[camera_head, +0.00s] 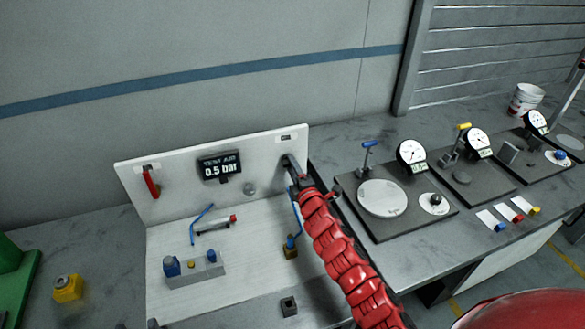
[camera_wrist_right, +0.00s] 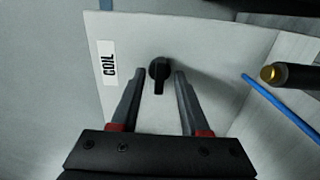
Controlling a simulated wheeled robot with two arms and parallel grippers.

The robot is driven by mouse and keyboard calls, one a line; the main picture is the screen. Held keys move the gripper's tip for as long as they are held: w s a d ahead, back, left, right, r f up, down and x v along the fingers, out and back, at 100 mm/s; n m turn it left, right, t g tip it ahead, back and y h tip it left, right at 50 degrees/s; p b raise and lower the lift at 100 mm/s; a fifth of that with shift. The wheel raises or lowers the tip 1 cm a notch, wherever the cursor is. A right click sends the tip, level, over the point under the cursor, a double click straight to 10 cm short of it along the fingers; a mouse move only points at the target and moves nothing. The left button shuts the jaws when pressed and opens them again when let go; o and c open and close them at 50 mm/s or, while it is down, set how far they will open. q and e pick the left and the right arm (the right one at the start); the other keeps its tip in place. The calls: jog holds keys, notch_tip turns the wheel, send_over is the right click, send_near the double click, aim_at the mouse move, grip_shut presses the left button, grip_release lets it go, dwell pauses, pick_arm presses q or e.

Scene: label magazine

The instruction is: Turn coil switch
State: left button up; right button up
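The coil switch (camera_wrist_right: 159,72) is a small black knob with a bar handle on the white panel (camera_wrist_right: 210,40), beside a label reading COIL (camera_wrist_right: 108,64). In the right wrist view my right gripper (camera_wrist_right: 158,82) is open, with one finger on each side of the knob and gaps to it. In the head view my right gripper (camera_head: 291,162) reaches the upper right of the white panel and hides the switch. My left gripper is not in view.
The panel also carries a red lever (camera_head: 151,183) and a display (camera_head: 220,166) reading TEST AIR 0.5 bar. A blue hose (camera_wrist_right: 280,105) and a brass-ended fitting (camera_wrist_right: 285,75) lie right of the gripper in the wrist view. Gauge stations (camera_head: 382,198) stand to the right.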

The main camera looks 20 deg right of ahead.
jog(key=s, duration=1.7)
jog(key=shift+s+d, duration=0.25)
